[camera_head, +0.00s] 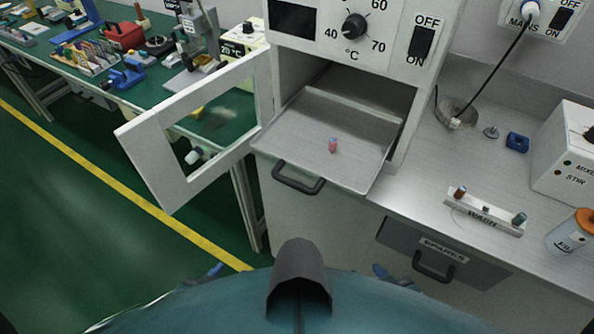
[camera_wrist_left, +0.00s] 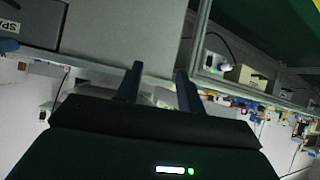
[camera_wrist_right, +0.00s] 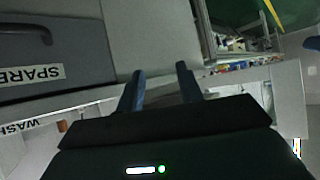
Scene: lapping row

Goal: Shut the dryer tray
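The dryer tray (camera_head: 290,135) is a grey metal tray pulled out of the dryer's opening, with a dark handle (camera_head: 298,178) on its front. The dryer door (camera_head: 160,150), a white frame with a window, hangs open to the left. My left gripper (camera_wrist_left: 159,70) is open and empty, its two fingers apart. My right gripper (camera_wrist_right: 160,69) is also open and empty. In the head view only small blue bits, seemingly fingertips, show at the bottom, well below the tray; neither gripper touches it.
A drawer labelled SPARES (camera_head: 400,246) is shut, right of the tray below the counter. On the counter stand a WASH rack (camera_head: 485,212), a white stirrer box (camera_head: 568,160) and an orange-capped bottle (camera_head: 572,235). A green workbench (camera_head: 100,75) with tools stands at the left.

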